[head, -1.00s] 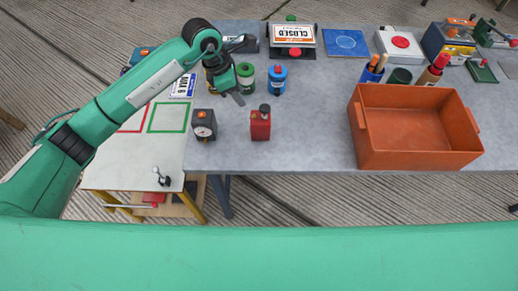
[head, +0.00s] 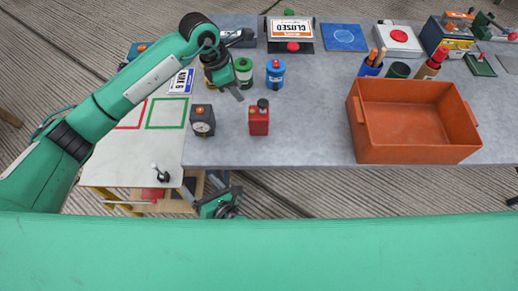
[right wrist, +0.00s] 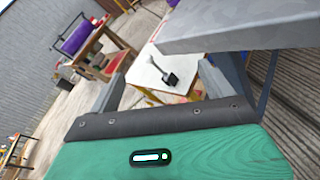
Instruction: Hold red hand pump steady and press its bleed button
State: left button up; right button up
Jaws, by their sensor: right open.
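The red hand pump (head: 259,122), a small red block with a dark knob on top, stands upright near the table's front edge. Its bleed button cannot be made out clearly. My left gripper (head: 236,92) hangs above the table behind and left of the pump, apart from it; its finger gap is not clear. My right gripper (head: 218,203) is low, in front of the table edge and below the tabletop, left of the pump. In the right wrist view my right gripper (right wrist: 160,82) is open and empty, and the pump is not seen.
A dark gauge box (head: 202,120) stands just left of the pump. Green (head: 243,72) and blue (head: 275,74) canisters stand behind. An orange bin (head: 413,145) is at the right; the tabletop between is clear. The grey table edge (right wrist: 240,30) overhangs beside my right gripper.

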jog(key=w+d+r+t+h, duration=0.2)
jog(key=d, duration=0.1)
jog(key=w+d+r+t+h, duration=0.1)
jog(key=w+d+r+t, duration=0.1)
jog(key=w+d+r, duration=0.1)
jog(key=shift+w+h, duration=0.2)
jog(key=shift+h, duration=0.2)
jog(key=m+t+h, duration=0.2)
jog(key=m+h, duration=0.1)
jog(key=h, duration=0.4)
send_near(259, 113)
jog(key=f, duration=0.1)
jog(key=s+f, duration=0.1)
jog(key=f, duration=0.1)
jog(key=shift+s+a+f, duration=0.1)
jog(key=shift+s+a, duration=0.25)
jog(key=shift+w+d, duration=0.2)
jog(key=shift+d, duration=0.05)
jog(key=w, duration=1.3)
jog(key=shift+w, duration=0.2)
jog(key=c, duration=1.2)
pick_arm(q)
jog(key=shift+c, duration=0.8)
pick_arm(e)
jog(key=shift+c, duration=1.1)
pick_arm(q)
grip_shut()
